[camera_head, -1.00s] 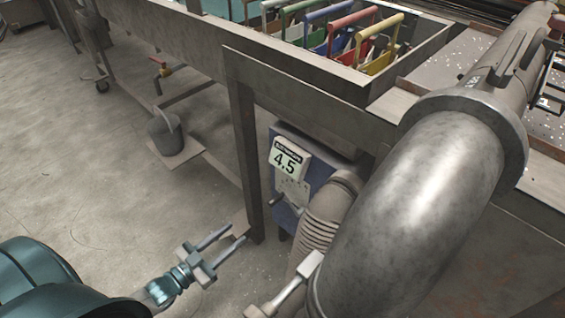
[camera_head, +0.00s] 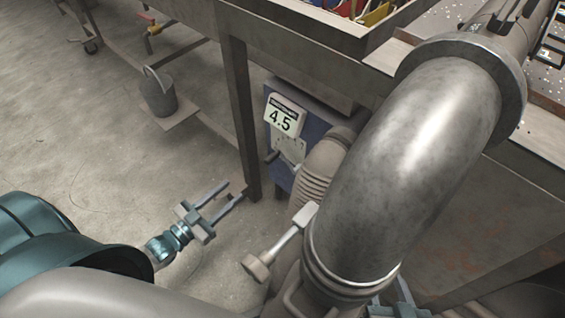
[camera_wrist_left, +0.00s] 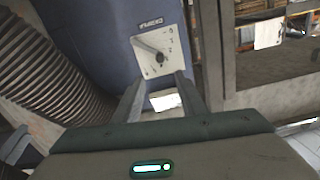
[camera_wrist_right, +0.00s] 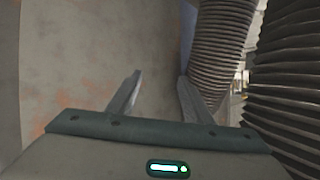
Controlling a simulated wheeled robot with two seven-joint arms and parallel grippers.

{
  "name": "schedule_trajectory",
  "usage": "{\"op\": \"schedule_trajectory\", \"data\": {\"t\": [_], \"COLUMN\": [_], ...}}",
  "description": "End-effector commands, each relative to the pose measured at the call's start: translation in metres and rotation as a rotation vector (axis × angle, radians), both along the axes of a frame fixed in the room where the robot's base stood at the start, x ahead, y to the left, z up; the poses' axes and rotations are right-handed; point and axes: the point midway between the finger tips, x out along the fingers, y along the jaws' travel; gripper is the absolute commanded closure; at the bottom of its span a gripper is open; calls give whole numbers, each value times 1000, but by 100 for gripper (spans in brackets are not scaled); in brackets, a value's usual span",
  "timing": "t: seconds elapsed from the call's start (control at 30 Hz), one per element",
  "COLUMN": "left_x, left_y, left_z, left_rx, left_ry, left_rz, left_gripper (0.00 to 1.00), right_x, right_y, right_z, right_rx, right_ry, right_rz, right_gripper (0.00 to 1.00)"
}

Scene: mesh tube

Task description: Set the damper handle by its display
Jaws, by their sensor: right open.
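My left gripper (camera_head: 237,189) is open and empty, left of the blue box and apart from both lever and handle. In the right wrist view my right gripper (camera_wrist_right: 160,76) is open and empty; the elbow mostly hides it in the head view.
The elbow duct (camera_head: 420,150) fills the right of the head view. A ribbed hose (camera_head: 318,175) runs beside the blue box. A table leg (camera_head: 239,115) stands behind my left gripper. A bucket (camera_head: 158,95) is on a low shelf. Floor at left is clear.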

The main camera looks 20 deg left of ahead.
Motion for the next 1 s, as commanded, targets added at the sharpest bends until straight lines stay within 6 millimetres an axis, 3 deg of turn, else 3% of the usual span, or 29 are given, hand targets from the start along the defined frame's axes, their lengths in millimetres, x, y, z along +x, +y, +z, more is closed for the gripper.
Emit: {"op": "schedule_trajectory", "data": {"t": [0.57,0.8,1.0], "left_x": [2,10,10], "left_y": [-1,-3,-3], "left_z": [-1,-1,-1], "left_rx": [-1,-1,0], "left_ry": [-1,-2,-1], "left_rz": [1,1,0], "left_gripper": [62,62,62], "right_x": [1,9,9], "right_y": [0,8,8], "right_z": [-1,19,20], "right_rx": [1,35,34], "right_ry": [-6,-119,-121], "right_rz": [0,-2,-1], "right_gripper": [54,54,54]}}
